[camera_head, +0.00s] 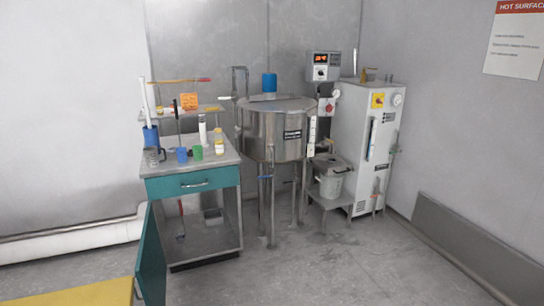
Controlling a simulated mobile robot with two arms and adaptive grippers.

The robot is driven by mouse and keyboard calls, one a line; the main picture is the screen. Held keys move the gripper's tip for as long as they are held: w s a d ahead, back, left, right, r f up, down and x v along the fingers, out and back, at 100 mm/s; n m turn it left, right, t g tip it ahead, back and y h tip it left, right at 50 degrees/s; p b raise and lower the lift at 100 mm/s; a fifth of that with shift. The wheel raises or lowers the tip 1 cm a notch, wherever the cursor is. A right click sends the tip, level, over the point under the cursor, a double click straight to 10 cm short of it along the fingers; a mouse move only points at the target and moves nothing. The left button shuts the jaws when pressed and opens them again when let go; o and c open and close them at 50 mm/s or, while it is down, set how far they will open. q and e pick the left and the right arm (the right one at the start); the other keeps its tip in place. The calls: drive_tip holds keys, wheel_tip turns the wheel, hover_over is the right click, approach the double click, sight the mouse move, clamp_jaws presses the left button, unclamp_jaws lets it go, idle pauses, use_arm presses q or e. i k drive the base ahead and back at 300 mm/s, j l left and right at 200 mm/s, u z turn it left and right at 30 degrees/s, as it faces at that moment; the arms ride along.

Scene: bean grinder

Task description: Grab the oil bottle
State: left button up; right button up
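No thing here is plainly marked as the oil bottle. A small pale bottle with a yellow label (219,143) stands upright on the right part of the cabinet's grey top (225,160) and looks the most like it. A taller white cylinder (202,131) stands just left of it. Its contents are too small to make out. Neither of my grippers shows in the head view.
Green (197,153) and blue (181,155) cups stand left of the bottle, near a blue jug (151,136). The teal cabinet door (151,260) hangs open. A steel tank (277,130) stands close right. A yellow surface (75,294) lies lower left. Centre floor is clear.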

sight(219, 139)
drive_tip(key=i+l, duration=0.35)
drive_tip(key=i, duration=0.15)
drive_tip(key=i+l+u, duration=0.1)
drive_tip(key=i+l, duration=0.2)
drive_tip(key=i, duration=0.25)
